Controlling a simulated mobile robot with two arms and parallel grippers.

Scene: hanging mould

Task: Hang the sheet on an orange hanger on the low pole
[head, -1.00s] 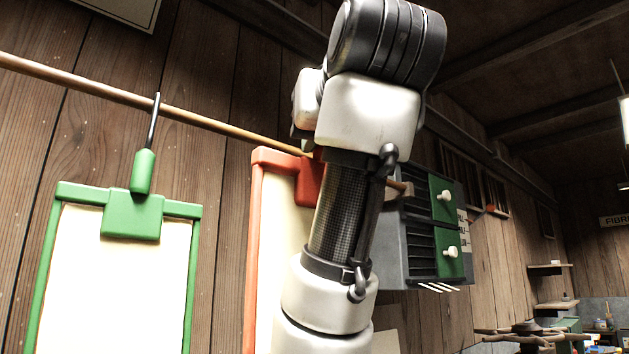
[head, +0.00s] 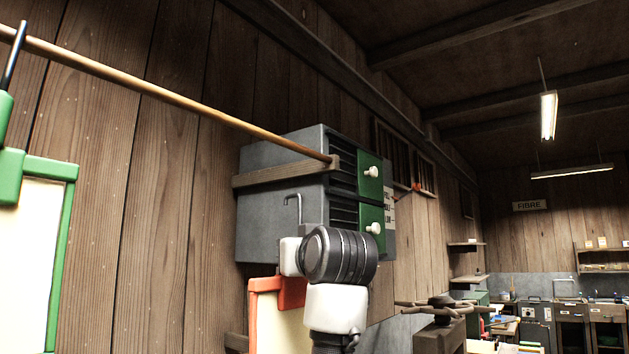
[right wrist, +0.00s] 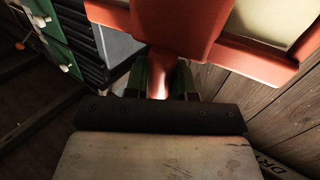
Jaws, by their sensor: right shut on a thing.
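The orange hanger (head: 277,288) with its pale sheet (head: 281,332) is low in the head view, partly hidden by my right arm. Its grey hook (head: 293,203) rises above my wrist, in front of the grey cabinet, and appears below the pole and apart from it. In the right wrist view my right gripper (right wrist: 162,82) is shut on the neck of the orange hanger (right wrist: 168,30). The sheet (right wrist: 275,18) shows there too. The wooden pole (head: 170,95) slopes from upper left to a bracket (head: 334,163) on the cabinet. My left gripper is out of view.
A green hanger (head: 50,168) with a sheet (head: 32,245) hangs from the pole at the left. The grey cabinet (head: 275,215) with green fronts stands at the pole's right end. The pole between green hanger and cabinet is bare. The plank wall is close behind.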

